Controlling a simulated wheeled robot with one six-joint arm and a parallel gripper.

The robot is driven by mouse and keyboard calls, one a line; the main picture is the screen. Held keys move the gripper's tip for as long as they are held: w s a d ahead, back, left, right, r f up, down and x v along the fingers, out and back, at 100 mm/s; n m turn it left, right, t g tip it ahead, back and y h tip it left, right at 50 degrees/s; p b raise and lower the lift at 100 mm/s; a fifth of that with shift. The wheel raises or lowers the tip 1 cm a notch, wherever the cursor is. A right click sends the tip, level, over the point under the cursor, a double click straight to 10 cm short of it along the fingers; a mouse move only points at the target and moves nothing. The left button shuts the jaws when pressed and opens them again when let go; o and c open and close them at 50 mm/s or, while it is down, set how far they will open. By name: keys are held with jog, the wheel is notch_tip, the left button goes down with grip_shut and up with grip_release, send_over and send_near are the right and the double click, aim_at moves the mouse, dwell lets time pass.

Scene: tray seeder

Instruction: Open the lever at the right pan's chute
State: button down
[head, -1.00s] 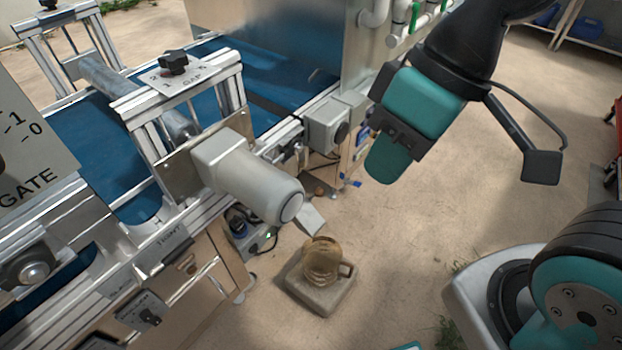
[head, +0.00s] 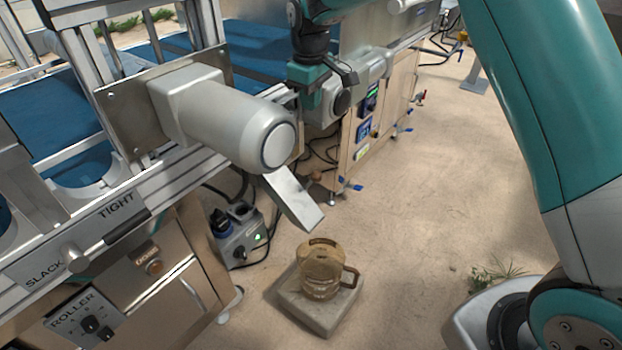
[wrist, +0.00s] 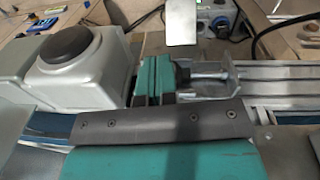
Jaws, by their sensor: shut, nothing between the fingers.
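A sloping metal chute (head: 293,199) shows in the head view, below and right of a large pale motor housing. A flat metal piece (wrist: 181,22), likely the same chute, shows at the top of the wrist view. My gripper (head: 305,96) is at the machine's near edge, behind the motor housing and beside a grey box with a dark round knob. In the wrist view my gripper's teal fingers (wrist: 154,78) are together and empty, close to a small metal rod and bracket (wrist: 212,76). I cannot tell whether this is the lever. I cannot make out a pan.
The motor housing (head: 228,120) juts out from the machine's side. The knobbed box (wrist: 72,62) is left of the fingers. A brown glass jug (head: 321,270) stands on a stone block (head: 330,318) on the floor. Open floor (head: 430,200) lies to the right.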

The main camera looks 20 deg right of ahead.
jog(key=shift+w, duration=0.1)
jog(key=shift+f, duration=0.1)
jog(key=b, duration=0.3)
send_over(311, 181)
notch_tip(311, 181, down, 20)
jog(key=shift+r, duration=0.1)
jog(key=shift+a, duration=0.1)
dwell(0.4)
